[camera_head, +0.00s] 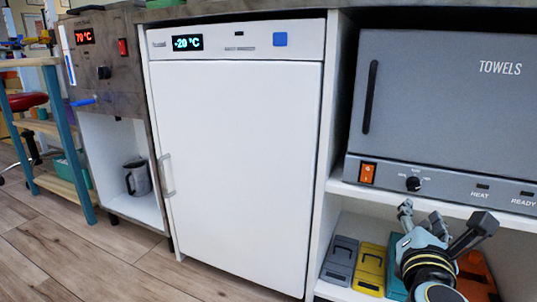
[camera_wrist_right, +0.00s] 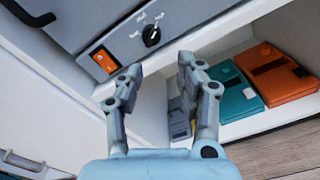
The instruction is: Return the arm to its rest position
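My right gripper (camera_head: 444,213) is at the lower right of the head view, in front of the shelf below the towel warmer. In the right wrist view the same gripper (camera_wrist_right: 160,66) has its two fingers spread apart, with nothing between them. It points toward the towel warmer's control panel and the shelf edge. The grey towel warmer (camera_head: 440,110) is closed, with an orange switch (camera_head: 367,173) and a black knob (camera_head: 413,184). My left gripper does not show in either view.
A closed white freezer (camera_head: 240,150) stands left of the shelf. Grey (camera_head: 340,260), yellow (camera_head: 370,268), teal (camera_wrist_right: 235,100) and orange (camera_wrist_right: 275,75) cases lie on the lower shelf, near my right gripper. A dark jug (camera_head: 138,177) stands in the left cubby. Wooden floor is clear in front.

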